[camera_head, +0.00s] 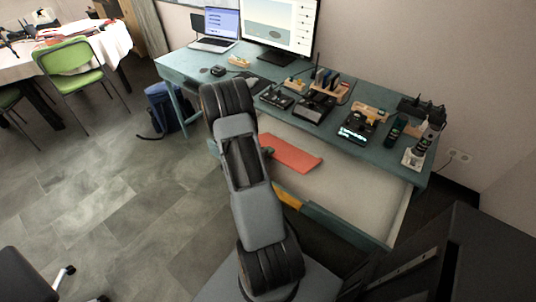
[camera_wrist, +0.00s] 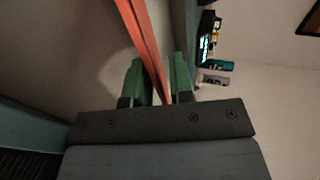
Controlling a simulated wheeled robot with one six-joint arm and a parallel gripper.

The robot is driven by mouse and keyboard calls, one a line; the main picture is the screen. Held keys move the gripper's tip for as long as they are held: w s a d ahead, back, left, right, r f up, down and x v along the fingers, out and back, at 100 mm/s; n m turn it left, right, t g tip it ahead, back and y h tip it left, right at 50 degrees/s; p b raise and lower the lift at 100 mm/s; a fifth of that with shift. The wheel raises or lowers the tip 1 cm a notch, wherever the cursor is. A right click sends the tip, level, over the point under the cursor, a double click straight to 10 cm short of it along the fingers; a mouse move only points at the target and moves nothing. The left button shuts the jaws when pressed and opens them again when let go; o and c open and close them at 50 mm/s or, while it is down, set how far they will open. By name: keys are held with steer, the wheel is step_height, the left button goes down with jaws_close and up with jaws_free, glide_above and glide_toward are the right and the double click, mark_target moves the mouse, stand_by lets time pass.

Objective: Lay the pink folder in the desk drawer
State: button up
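The pink folder (camera_head: 290,153) shows in the head view above the open desk drawer (camera_head: 358,188), with its left end at my gripper (camera_head: 267,151). In the wrist view the folder (camera_wrist: 142,34) is seen nearly edge-on as a red-pink strip running between the two green fingers of my gripper (camera_wrist: 160,82). The fingers are closed on it. The drawer is pulled out and its pale inside looks empty where visible. My arm covers its left part. I cannot tell whether the folder touches the drawer floor.
The teal desk top (camera_head: 240,84) above the drawer carries a laptop (camera_head: 215,28), a monitor (camera_head: 272,26), a phone dock (camera_head: 356,130) and several small items. The drawer's front wall (camera_head: 345,228) lies nearest me. A blue backpack (camera_head: 163,106) stands on the floor at left.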

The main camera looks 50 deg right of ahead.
steer(key=shift+o, duration=1.2)
steer(key=shift+s+a+f+y, duration=0.15)
steer(key=shift+s+a+f, duration=0.05)
steer(key=shift+f, duration=0.35)
steer(key=shift+s+a+f+y, duration=0.15)
steer(key=shift+f, duration=0.4)
steer(key=r+p+v, duration=0.1)
steer(key=v, duration=1.3)
steer(key=shift+w+d+r, duration=0.25)
